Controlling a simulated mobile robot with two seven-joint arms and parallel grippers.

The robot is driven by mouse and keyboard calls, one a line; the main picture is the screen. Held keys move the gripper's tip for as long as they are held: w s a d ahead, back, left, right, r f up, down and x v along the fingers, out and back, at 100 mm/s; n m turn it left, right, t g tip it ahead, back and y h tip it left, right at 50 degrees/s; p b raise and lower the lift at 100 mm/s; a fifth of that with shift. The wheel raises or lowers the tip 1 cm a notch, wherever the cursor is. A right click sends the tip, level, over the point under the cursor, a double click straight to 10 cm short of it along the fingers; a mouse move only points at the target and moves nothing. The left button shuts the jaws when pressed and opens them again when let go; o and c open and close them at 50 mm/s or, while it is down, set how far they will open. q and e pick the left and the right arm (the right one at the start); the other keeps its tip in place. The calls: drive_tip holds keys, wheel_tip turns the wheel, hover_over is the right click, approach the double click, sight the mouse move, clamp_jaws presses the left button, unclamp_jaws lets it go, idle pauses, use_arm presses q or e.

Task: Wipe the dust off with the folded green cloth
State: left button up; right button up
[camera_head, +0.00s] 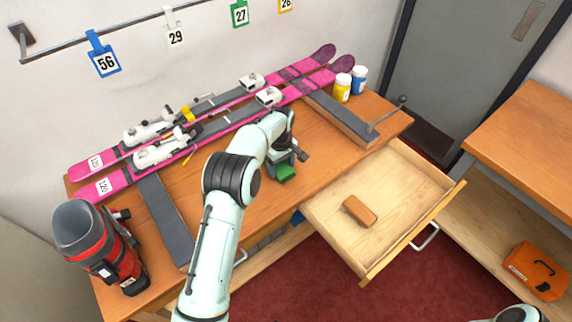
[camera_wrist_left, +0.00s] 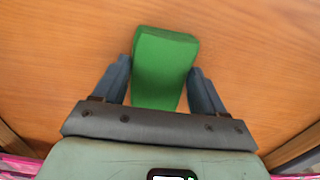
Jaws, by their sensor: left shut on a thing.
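The folded green cloth (camera_head: 285,173) is a small thick block at the front middle of the wooden bench. My left gripper (camera_head: 284,163) is shut on it from above. In the left wrist view the cloth (camera_wrist_left: 164,62) sits between the two dark fingers of the left gripper (camera_wrist_left: 160,80), its far end sticking out past the tips. The cloth is at or just above the wood; I cannot tell whether it touches. I can make out no dust on the bench top (camera_head: 338,148); my left arm hides part of it. My right gripper is out of view.
Pink skis (camera_head: 228,126) with bindings lie along the back, across dark grey supports (camera_head: 163,215). A ski boot (camera_head: 100,250) stands at the left, yellow (camera_head: 342,88) and blue jars (camera_head: 359,80) at the back right. An open drawer (camera_head: 330,228) holds a brown block (camera_head: 359,211).

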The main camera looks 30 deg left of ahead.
sight(266, 181)
use_arm(q)
drive_tip(key=shift+s+a+f+b, duration=0.1)
drive_tip(key=shift+s+a+b, duration=0.1)
drive_tip(key=shift+s+b, duration=0.25)
drive_tip(key=shift+s+a+f+b, duration=0.1)
drive_tip(key=shift+s+a+b, duration=0.15)
drive_tip(key=shift+s, duration=0.2)
drive_tip(key=shift+s+a+r+b, duration=0.2)
drive_tip(key=shift+s+b, duration=0.2)
drive_tip(key=shift+s, duration=0.2)
drive_tip(key=shift+s+a+r+b, duration=0.1)
drive_tip(key=shift+s+a+b, duration=0.1)
drive_tip(key=shift+s+b, duration=0.3)
drive_tip(key=shift+s+a+f+b, duration=0.1)
drive_tip(key=shift+s+a+b, duration=0.15)
drive_tip(key=shift+s, duration=0.25)
drive_tip(key=shift+s+a+f+b, duration=0.1)
drive_tip(key=shift+s+a+b, duration=0.05)
drive_tip(key=shift+s+b, duration=0.25)
drive_tip(key=shift+s+a+b, duration=0.3)
drive_tip(key=shift+s, duration=0.6)
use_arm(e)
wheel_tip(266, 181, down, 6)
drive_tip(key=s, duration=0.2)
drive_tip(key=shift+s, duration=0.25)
